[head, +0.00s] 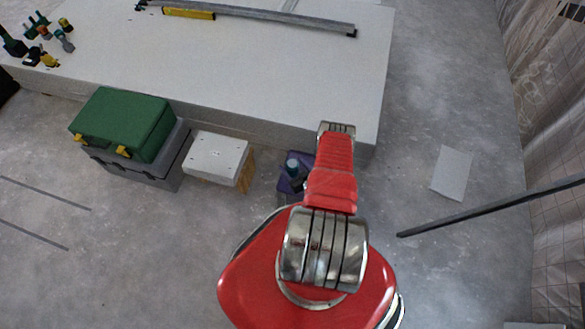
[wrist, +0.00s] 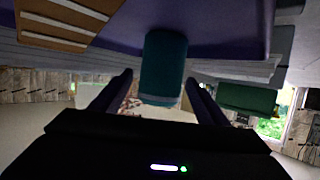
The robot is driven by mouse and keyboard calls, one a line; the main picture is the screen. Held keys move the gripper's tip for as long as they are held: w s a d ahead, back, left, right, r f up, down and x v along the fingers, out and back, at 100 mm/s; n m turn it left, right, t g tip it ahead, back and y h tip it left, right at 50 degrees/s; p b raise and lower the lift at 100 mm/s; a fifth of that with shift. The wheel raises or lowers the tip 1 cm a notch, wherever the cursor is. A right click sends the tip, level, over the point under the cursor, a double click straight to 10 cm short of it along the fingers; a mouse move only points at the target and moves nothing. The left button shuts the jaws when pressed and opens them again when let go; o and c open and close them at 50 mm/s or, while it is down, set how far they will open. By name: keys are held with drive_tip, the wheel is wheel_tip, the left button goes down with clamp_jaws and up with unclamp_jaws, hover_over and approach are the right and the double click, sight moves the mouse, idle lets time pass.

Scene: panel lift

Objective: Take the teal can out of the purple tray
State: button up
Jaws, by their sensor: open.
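The teal can (head: 293,165) stands in the purple tray (head: 284,186) on the floor, just left of my red arm in the head view. In the wrist view, which appears upside down, the can (wrist: 164,62) projects from the tray (wrist: 215,38). My gripper (wrist: 158,79) is open, with one dark finger on each side of the can's free end. Gaps show between the can and both fingers, so it does not look gripped. In the head view my arm hides part of the tray and most of the gripper.
A white-topped box (head: 217,157) stands left of the tray, and a green toolbox (head: 125,122) is farther left. A large pale panel stack (head: 270,75) lies behind. A dark bar (head: 490,206) slants at right. Floor around the sheet (head: 453,173) is clear.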

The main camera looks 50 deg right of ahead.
idle(0.6)
drive_tip(key=c, duration=1.3)
